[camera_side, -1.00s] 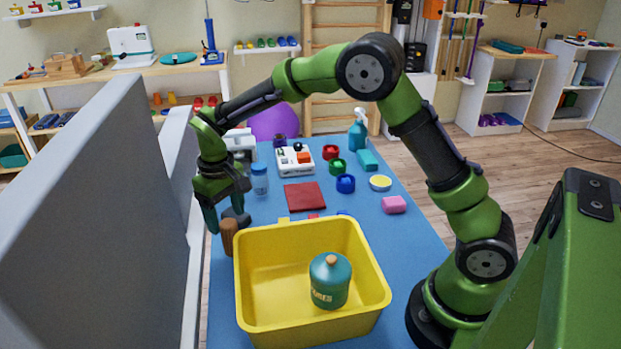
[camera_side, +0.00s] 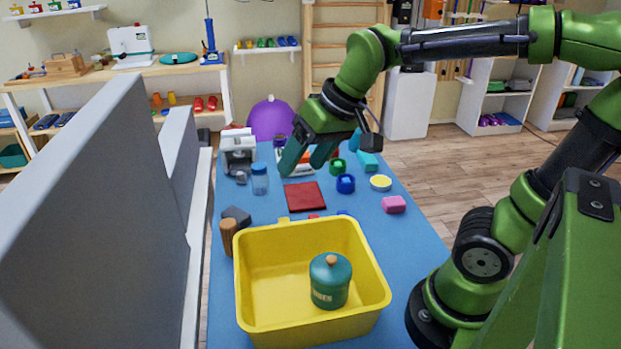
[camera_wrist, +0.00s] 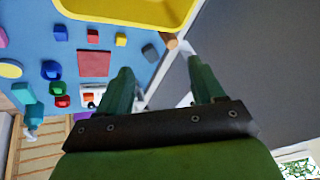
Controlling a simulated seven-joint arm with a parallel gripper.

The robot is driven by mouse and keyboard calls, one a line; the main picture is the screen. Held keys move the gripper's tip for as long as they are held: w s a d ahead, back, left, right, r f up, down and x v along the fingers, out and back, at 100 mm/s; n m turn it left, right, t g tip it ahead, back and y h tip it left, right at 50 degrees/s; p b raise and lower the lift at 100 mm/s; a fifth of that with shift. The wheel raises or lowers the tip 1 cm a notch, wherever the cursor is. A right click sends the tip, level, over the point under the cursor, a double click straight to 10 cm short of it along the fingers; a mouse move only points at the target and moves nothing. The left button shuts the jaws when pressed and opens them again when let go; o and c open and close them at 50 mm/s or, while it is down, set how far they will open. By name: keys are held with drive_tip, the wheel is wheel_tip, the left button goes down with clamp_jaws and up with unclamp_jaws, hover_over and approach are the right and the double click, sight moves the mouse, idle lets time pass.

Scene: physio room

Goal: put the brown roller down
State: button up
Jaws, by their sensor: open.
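The brown roller (camera_side: 229,238) stands upright on the blue table (camera_side: 395,245), just outside the left rim of the yellow bin. In the wrist view the roller (camera_wrist: 171,42) shows at the bin's corner, partly cut by the grey panel. My gripper (camera_side: 305,162) is open and empty, raised above the far middle of the table, well away from the roller. Its two fingers also show apart in the wrist view (camera_wrist: 160,82), with nothing between them.
The yellow bin (camera_side: 262,290) holds a teal jar (camera_side: 331,281). A dark grey block (camera_side: 237,216) sits right behind the roller. A grey panel (camera_side: 90,220) borders the left side. A red square (camera_side: 304,196), a blue ring (camera_side: 345,183) and a pink block (camera_side: 393,204) lie farther back.

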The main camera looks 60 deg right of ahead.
drive_tip(key=s+f+m+t, duration=0.1)
drive_tip(key=s+t, duration=0.1)
drive_tip(key=s, duration=0.4)
drive_tip(key=shift+s+d+f, duration=0.15)
drive_tip(key=shift+d, duration=0.25)
idle(0.8)
